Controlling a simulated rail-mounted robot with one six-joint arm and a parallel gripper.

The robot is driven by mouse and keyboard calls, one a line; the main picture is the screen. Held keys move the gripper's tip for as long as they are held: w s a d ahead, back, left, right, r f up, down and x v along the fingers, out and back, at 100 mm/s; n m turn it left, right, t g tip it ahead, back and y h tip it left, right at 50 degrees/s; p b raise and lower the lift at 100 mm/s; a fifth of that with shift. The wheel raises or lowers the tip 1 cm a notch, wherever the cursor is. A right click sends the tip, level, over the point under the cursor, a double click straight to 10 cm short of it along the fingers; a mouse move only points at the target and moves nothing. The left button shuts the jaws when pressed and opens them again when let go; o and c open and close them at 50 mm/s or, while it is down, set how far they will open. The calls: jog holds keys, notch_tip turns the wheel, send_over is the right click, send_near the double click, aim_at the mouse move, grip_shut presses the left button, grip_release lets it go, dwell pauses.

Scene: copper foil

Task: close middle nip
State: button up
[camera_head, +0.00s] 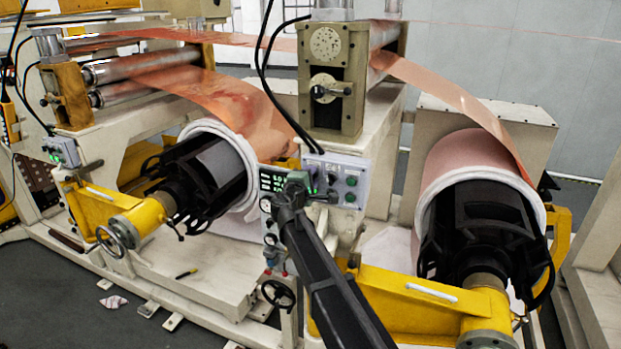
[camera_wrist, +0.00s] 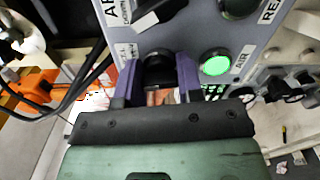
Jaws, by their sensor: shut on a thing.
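The grey control panel (camera_head: 338,178) stands below the middle nip unit (camera_head: 331,75), with green buttons and black switches on its face. My gripper (camera_head: 322,194) is at this panel in the head view, with my arm partly covering the area. In the wrist view my gripper (camera_wrist: 158,78) has its two purple fingers on either side of a black selector knob (camera_wrist: 158,65), shut on it. A lit green button (camera_wrist: 215,65) is just right of the knob. The knob's exact setting is hard to tell.
A copper foil web (camera_head: 455,95) runs over the middle unit to the right roll (camera_head: 470,160). A left roll (camera_head: 225,170) has a yellow arm beside it. Black cables (camera_head: 270,85) hang close to the panel's left. A dark display with green digits (camera_head: 270,182) adjoins the panel.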

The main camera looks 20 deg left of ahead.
jog(key=shift+n, duration=1.9)
jog(key=o, duration=0.7)
jog(key=shift+c, duration=0.2)
jog(key=s+a, duration=0.1)
jog(key=s, duration=0.9)
jog(key=shift+s+a, duration=0.15)
jog(key=shift+s, duration=0.25)
